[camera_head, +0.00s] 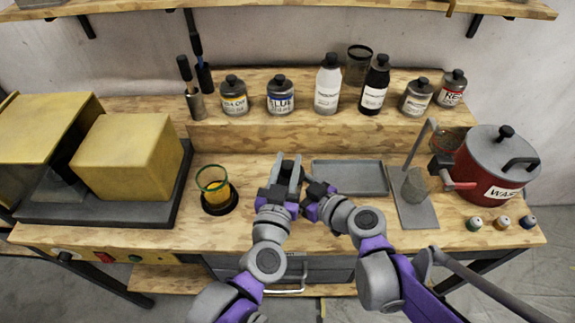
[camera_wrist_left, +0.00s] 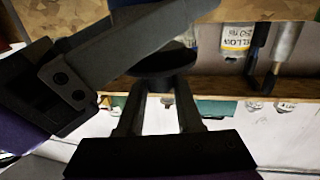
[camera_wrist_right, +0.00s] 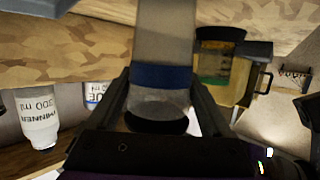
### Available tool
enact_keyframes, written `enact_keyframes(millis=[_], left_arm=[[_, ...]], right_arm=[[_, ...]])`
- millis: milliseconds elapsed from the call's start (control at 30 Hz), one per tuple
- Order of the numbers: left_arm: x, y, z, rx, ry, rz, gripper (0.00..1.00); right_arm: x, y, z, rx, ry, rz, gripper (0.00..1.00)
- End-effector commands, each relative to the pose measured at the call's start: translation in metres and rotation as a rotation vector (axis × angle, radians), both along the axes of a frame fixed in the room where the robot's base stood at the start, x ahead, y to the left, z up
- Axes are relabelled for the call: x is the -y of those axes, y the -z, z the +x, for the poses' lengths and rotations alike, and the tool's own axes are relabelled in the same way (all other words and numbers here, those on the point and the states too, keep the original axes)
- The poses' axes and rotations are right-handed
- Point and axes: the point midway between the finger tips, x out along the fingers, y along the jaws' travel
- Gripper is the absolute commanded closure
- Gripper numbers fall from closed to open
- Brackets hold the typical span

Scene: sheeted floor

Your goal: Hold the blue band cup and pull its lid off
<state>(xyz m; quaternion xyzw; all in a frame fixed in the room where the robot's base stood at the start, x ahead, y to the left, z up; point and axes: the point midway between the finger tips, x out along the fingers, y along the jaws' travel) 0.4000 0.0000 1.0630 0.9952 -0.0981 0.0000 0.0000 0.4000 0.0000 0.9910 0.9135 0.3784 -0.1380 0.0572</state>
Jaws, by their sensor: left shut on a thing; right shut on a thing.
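The blue band cup (camera_wrist_right: 165,35), a grey see-through cylinder with a blue band, stands between the fingers of my right gripper (camera_wrist_right: 162,84) in the right wrist view. A dark round face shows at its near end. My right gripper (camera_head: 316,192) is shut on the cup. In the left wrist view, the black disc-shaped lid (camera_wrist_left: 163,64) sits at the fingertips of my left gripper (camera_wrist_left: 158,95), which is shut on it. In the head view my left gripper (camera_head: 286,180) is close beside the right one, and they mostly hide the cup. I cannot tell whether lid and cup touch.
A glass of orange liquid (camera_head: 213,190) stands left of my grippers. A grey tray (camera_head: 350,178) lies just behind them. A red waste pot (camera_head: 497,165) is at the right. Several bottles line the raised shelf, including a white one (camera_head: 327,86).

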Motion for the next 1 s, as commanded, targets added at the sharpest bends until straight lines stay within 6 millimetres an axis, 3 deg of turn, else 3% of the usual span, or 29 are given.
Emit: enact_keyframes(millis=[667,1000], left_arm=[[0.000,-0.011,0.000,0.000,0.000,0.000,1.00],[0.000,-0.047,-0.001,0.000,0.000,0.000,1.00]], right_arm=[[0.000,0.000,0.000,0.000,0.000,0.000,1.00],[0.000,0.000,0.000,0.000,0.000,0.000,1.00]])
